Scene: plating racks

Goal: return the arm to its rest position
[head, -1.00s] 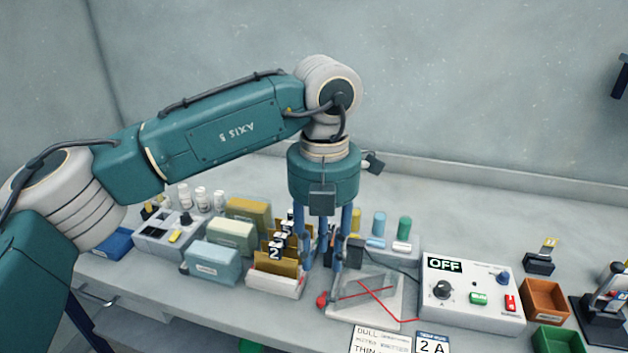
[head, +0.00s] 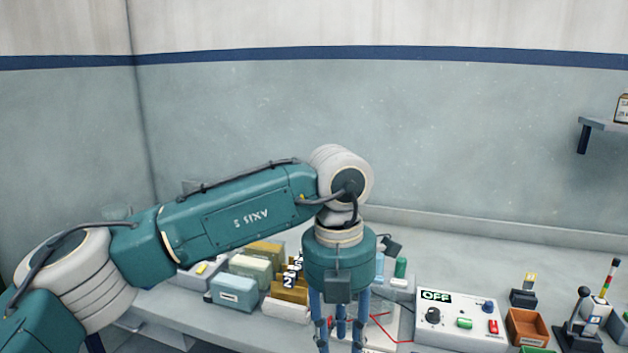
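My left arm comes in from the left, and its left gripper (head: 340,325) points down in front of the bench. Its blue fingers stand apart, but their tips run to the bottom edge of the picture, so I cannot tell whether they are open or shut on something. My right gripper is not in view.
The bench holds a light blue box (head: 233,292), a numbered card holder (head: 288,310), a control box reading OFF (head: 462,318) and a brown tray (head: 527,327). A wall shelf (head: 603,124) is at the right. The bench's back strip is clear.

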